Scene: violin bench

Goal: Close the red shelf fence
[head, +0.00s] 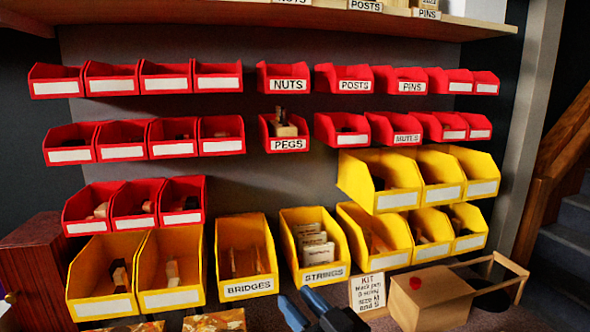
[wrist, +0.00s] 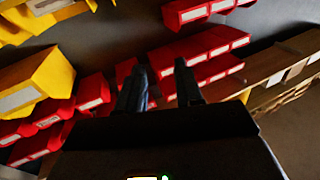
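I cannot make out a red shelf fence as such in either view. The red things on the wall are rows of open red bins (head: 193,78), with more of them in the wrist view (wrist: 205,45). My gripper (head: 295,297) is low in the middle of the head view, in front of the yellow strings bin (head: 315,245) and below it. In the wrist view my gripper (wrist: 161,68) has its two dark fingers apart with nothing held between them. Red bins show beyond and between the fingers, tilted in the picture.
A wooden shelf (head: 230,12) runs above the bins. Yellow bins (head: 247,255) fill the lower rows. At lower right stand a kit card (head: 366,292) and a wooden box (head: 430,300) with a red knob. A dark red cabinet (head: 35,270) stands at left.

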